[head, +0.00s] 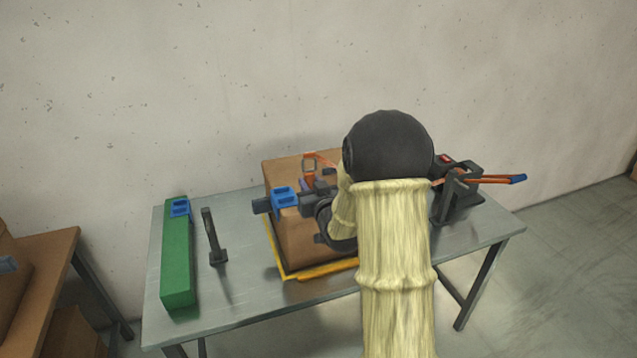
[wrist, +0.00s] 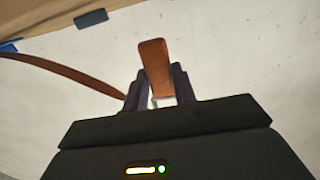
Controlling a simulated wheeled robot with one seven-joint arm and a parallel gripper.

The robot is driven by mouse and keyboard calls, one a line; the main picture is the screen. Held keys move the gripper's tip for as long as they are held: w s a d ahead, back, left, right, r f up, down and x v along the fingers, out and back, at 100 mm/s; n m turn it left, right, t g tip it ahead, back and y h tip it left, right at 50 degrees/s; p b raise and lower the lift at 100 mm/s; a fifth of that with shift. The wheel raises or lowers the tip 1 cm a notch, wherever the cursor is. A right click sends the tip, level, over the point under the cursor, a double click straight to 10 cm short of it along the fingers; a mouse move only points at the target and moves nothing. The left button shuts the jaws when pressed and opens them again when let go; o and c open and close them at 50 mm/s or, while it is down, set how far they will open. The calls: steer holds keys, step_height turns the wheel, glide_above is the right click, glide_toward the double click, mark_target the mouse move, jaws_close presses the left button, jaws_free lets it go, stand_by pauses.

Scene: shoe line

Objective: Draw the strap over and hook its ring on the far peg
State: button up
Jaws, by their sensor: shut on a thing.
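My gripper (head: 307,183) is over the top of the brown box (head: 290,245), shut on the orange strap's end. The ring (head: 309,166) appears as an orange loop just above the fingers. In the wrist view, the gripper (wrist: 160,100) pinches an upright orange-brown piece (wrist: 155,68), and a strap band (wrist: 70,74) runs off to the left. A dark upright peg (head: 212,237) stands on the table left of the box, apart from my gripper. The strap's other end, near the dark stand (head: 452,200), is partly hidden by my arm.
The box sits on a yellow-edged base (head: 318,270) on the grey table (head: 245,290). A green block (head: 177,262) with a blue clip (head: 180,207) lies at the table's left. An orange bar with a blue tip (head: 518,179) juts right from the stand.

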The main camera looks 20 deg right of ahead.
steer(key=shift+s+a+p, duration=0.55)
steer(key=shift+a+p, duration=2.8)
steer(key=shift+a, duration=10.7)
steer(key=b, duration=1.1)
glide_toward(211, 234)
steer(key=shift+w+d+f+b, duration=0.1)
steer(key=shift+w+b, duration=0.85)
steer(key=shift+w, duration=0.7)
steer(key=shift+w+d+f+b, duration=0.1)
steer(key=shift+w+b, duration=0.85)
steer(key=shift+w, duration=0.7)
